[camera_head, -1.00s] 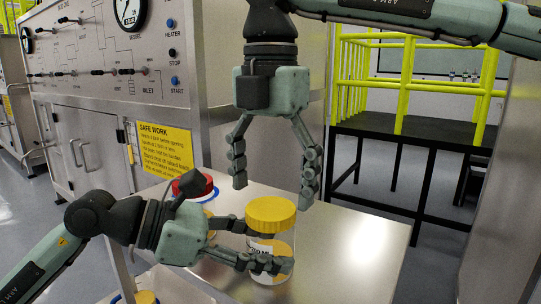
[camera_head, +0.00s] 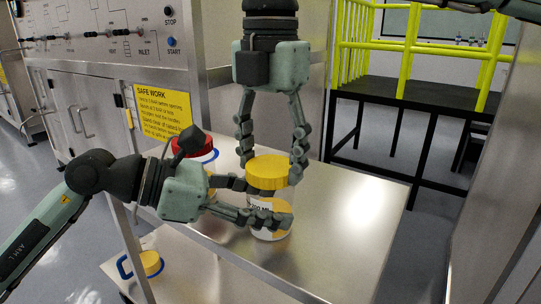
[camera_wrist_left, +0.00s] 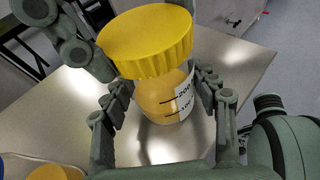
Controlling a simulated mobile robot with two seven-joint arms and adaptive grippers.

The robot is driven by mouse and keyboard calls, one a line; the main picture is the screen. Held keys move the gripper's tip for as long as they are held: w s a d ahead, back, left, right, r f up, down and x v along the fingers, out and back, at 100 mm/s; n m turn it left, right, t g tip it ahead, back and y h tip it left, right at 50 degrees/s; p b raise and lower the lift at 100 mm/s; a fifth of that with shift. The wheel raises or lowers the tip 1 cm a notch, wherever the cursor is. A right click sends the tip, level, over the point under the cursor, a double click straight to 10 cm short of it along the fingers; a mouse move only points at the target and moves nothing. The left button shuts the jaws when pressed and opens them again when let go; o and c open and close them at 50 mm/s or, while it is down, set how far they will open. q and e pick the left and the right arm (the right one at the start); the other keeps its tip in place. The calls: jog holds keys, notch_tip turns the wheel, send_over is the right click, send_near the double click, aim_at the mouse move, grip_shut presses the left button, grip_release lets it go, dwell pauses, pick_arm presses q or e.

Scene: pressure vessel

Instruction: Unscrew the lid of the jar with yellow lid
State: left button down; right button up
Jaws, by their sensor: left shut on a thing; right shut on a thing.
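The jar (camera_head: 268,234) with the yellow lid (camera_head: 268,172) stands upright on the steel table. It is clear, with a white label and yellowish contents. My left gripper (camera_head: 268,205) comes in from the left and is shut around the jar's body, below the lid. The left wrist view shows its fingers on both sides of the jar (camera_wrist_left: 160,105), under the lid (camera_wrist_left: 148,42). My right gripper (camera_head: 270,165) points down from above and is shut on the lid, with one finger on each side. The lid sits on the jar.
A jar with a red lid (camera_head: 197,145) stands behind my left gripper. Another yellow-lidded jar (camera_head: 150,262) with a blue handle stands on the lower shelf. The steel table (camera_head: 350,220) is clear to the right. A control cabinet (camera_head: 95,100) stands at the left.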

jog(key=n, duration=1.8)
jog(key=shift+n, duration=0.3)
jog(key=n, duration=0.4)
jog(key=shift+n, duration=0.4)
jog(key=n, duration=0.2)
jog(key=shift+n, duration=0.4)
jog(key=n, duration=0.4)
jog(key=shift+n, duration=0.4)
jog(key=n, duration=0.5)
